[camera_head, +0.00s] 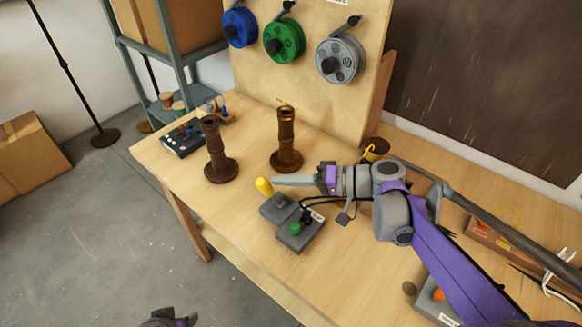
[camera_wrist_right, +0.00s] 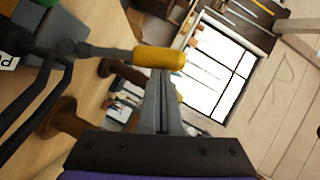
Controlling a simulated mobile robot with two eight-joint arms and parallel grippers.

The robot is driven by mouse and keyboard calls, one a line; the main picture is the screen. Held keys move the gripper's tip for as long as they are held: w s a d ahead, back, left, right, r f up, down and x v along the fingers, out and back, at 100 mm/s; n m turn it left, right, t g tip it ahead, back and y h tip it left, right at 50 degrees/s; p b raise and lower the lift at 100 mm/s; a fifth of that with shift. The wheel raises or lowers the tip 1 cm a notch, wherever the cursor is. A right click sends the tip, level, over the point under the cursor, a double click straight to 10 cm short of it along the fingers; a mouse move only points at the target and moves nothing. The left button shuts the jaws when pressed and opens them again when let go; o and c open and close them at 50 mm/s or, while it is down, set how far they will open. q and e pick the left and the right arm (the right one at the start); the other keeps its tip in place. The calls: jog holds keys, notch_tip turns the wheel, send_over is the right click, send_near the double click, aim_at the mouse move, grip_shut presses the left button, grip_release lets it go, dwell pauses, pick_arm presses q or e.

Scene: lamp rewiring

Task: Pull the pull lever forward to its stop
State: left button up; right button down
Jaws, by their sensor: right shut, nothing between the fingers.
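The pull lever has a yellow grip (camera_head: 264,186) and rises from a grey box (camera_head: 278,207) on the workbench. My right gripper (camera_head: 277,181) reaches in from the right, shut and empty, with its fingertips right beside the yellow grip. In the right wrist view the yellow grip (camera_wrist_right: 160,57) lies across the tips of the closed fingers (camera_wrist_right: 165,82), its grey stem running left to the box. I cannot tell whether they touch. Part of my left arm (camera_head: 168,318) shows at the bottom edge; whether its fingers are open is not clear.
A second grey box with a green button (camera_head: 296,227) adjoins the lever box. Two brown turned columns (camera_head: 218,155) (camera_head: 286,142) stand behind. Blue, green and grey spools (camera_head: 340,60) hang on the back board. The bench (camera_head: 245,235) is bare in front.

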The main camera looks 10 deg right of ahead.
jog(key=shift+s+a+f+n+h+p, duration=0.1)
jog(key=shift+s+a+n+h+p, duration=0.3)
jog(key=shift+s+a+n+p, duration=0.25)
pick_arm(q)
jog(key=shift+w+r, duration=0.15)
jog(key=shift+r, duration=0.45)
jog(key=shift+w+r, duration=0.15)
jog(key=shift+r, duration=0.4)
pick_arm(e)
jog(key=shift+s+a+f+n+h, duration=0.2)
jog(key=shift+a+f+n+h, duration=0.1)
jog(key=shift+a, duration=0.1)
pick_arm(q)
jog(key=shift+r, duration=0.1)
pick_arm(e)
jog(key=shift+r, duration=0.15)
